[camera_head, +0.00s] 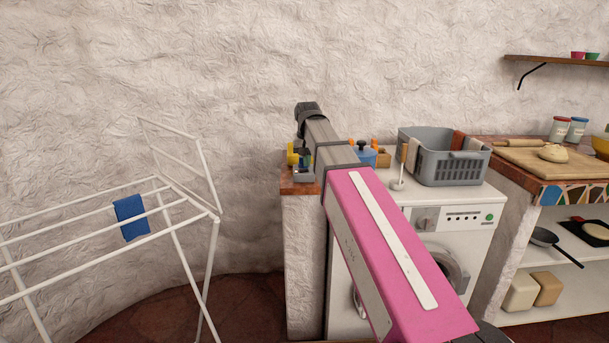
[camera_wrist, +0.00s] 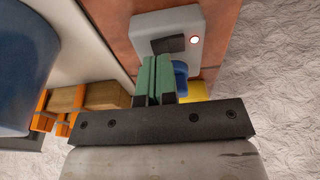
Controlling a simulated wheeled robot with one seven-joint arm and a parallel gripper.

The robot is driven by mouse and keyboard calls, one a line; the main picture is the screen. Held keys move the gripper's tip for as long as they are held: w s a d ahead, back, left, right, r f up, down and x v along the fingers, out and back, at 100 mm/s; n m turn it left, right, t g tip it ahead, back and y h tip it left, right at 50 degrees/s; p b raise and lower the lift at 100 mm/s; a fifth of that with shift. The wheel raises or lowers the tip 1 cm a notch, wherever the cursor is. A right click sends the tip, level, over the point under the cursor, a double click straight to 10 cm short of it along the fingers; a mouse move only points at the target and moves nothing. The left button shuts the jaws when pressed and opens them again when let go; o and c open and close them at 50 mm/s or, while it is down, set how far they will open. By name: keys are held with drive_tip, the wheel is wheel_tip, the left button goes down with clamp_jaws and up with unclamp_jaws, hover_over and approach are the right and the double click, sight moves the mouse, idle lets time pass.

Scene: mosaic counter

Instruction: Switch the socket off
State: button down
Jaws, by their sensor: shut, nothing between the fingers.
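The socket (camera_wrist: 178,22) is a pale grey box on the red-brown counter top, seen at the top of the wrist view. In the head view the socket (camera_head: 303,176) shows small at the counter's left end, partly behind my arm. My gripper (camera_wrist: 157,62) is shut and empty, its green fingers ending right by the switch. I cannot tell whether they touch it. A blue round part (camera_wrist: 180,72) shows behind the fingers, partly hidden.
A yellow object (camera_wrist: 194,91) lies beside the fingers. A blue pot (camera_head: 366,154), a grey basket (camera_head: 446,160) and a washing machine (camera_head: 462,216) are to the right. A drying rack (camera_head: 211,180) with a blue cloth (camera_head: 130,218) stands left. Rough wall lies behind the counter.

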drive_tip(key=shift+f, duration=0.8)
idle(0.4)
drive_tip(key=shift+r, duration=3.5)
